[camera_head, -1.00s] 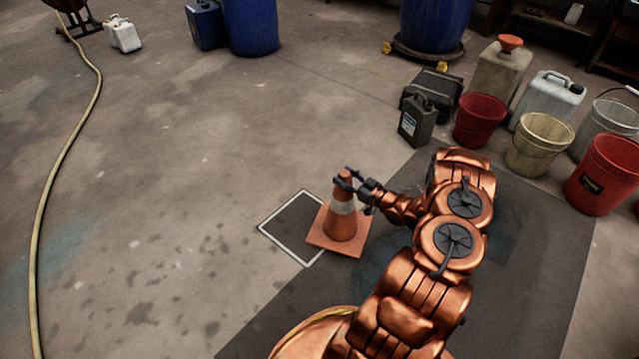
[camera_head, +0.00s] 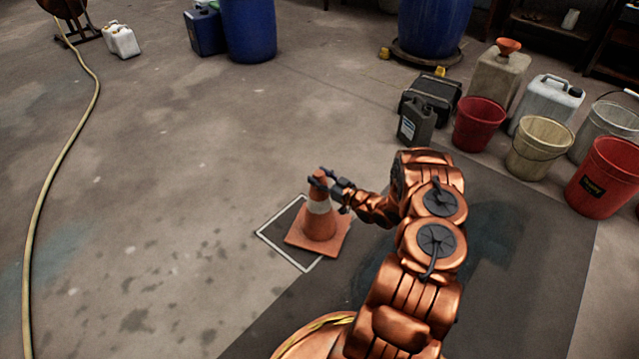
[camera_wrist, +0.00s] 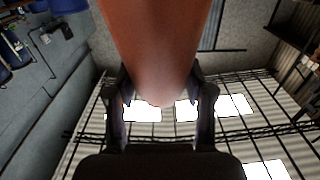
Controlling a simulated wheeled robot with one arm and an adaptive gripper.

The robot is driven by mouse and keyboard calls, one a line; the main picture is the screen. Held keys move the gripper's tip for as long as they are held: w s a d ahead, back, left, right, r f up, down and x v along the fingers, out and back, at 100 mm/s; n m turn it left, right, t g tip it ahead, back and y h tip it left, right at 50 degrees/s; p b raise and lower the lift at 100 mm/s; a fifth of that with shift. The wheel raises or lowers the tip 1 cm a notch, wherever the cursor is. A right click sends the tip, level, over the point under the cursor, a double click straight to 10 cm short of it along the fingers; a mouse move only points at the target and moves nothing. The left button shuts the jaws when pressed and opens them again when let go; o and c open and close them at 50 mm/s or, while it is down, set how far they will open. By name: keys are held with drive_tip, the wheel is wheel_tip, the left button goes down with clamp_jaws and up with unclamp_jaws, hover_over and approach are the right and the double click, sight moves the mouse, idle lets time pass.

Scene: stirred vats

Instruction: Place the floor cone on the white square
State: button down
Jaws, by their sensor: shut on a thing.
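The floor cone (camera_head: 318,222) is orange with a white band and a square base, and looks upright in the head view. My gripper (camera_head: 320,180) is shut on it near its top. In the wrist view the cone's orange side (camera_wrist: 155,50) fills the upper middle, between the two fingers of my gripper (camera_wrist: 158,100). The white square (camera_head: 268,237) is a white outline on the floor. The cone's base covers much of its right part in the picture, and its right corner reaches past the outline. I cannot tell whether the base touches the floor.
A dark mat (camera_head: 500,270) lies under and right of my arm. A dark jerrycan (camera_head: 416,122), red bucket (camera_head: 480,124), cream bucket (camera_head: 538,145) and another red bucket (camera_head: 604,178) stand at the right. A yellow hose (camera_head: 62,150) runs along the left. The floor between is clear.

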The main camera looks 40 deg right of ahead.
drive_tip(key=shift+f+b, duration=0.3)
drive_tip(key=shift+f, duration=0.85)
drive_tip(key=shift+c, duration=2.1)
unclamp_jaws()
